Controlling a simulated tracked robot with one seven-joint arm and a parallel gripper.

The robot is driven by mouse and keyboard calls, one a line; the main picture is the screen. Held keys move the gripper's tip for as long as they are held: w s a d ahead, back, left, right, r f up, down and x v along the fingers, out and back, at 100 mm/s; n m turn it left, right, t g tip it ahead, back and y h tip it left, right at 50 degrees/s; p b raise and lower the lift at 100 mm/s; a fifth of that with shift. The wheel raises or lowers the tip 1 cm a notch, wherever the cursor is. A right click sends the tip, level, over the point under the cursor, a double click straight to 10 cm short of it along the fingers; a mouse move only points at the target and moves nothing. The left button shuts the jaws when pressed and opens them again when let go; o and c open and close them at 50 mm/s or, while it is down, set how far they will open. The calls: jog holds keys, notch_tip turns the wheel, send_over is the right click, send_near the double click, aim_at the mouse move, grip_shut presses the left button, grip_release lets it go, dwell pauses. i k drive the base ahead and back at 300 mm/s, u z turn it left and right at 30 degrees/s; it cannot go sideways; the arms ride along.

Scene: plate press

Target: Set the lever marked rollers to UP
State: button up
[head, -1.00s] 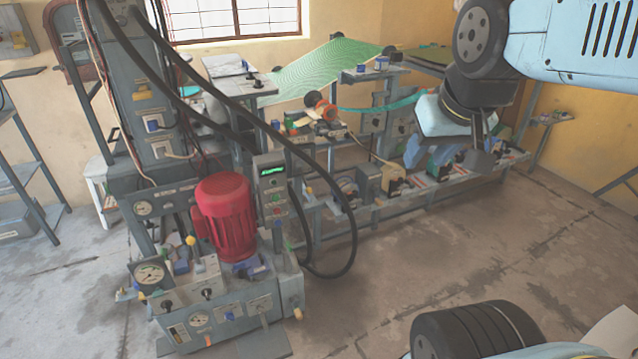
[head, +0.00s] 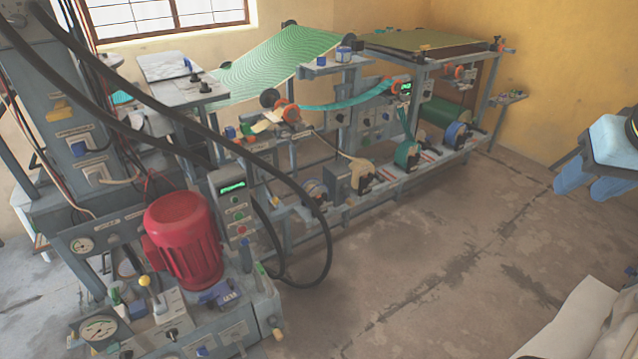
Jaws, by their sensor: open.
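I cannot pick out which lever is marked rollers, as the labels are too small to read. A lever with a yellow knob (head: 146,282) stands on the grey press console at the lower left. A black-handled control (head: 171,335) and a green-tipped handle (head: 260,268) are also on this console. My gripper (head: 590,185) is at the right edge, over open floor. It is open and empty, far from the press and the long machine frame. Part of it is cut off by the picture edge.
A red motor (head: 184,240) rises from the console, beside a control box with a green display (head: 233,187). Black hoses (head: 322,215) loop in front. The long frame with a green web (head: 275,68) and spools runs behind. The floor (head: 430,265) is clear at centre right.

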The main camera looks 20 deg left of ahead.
aim_at(274, 201)
jog(key=z, duration=0.4)
jog(key=k, duration=1.15)
jog(key=u, duration=1.35)
jog(key=i, duration=1.25)
jog(key=z, duration=0.05)
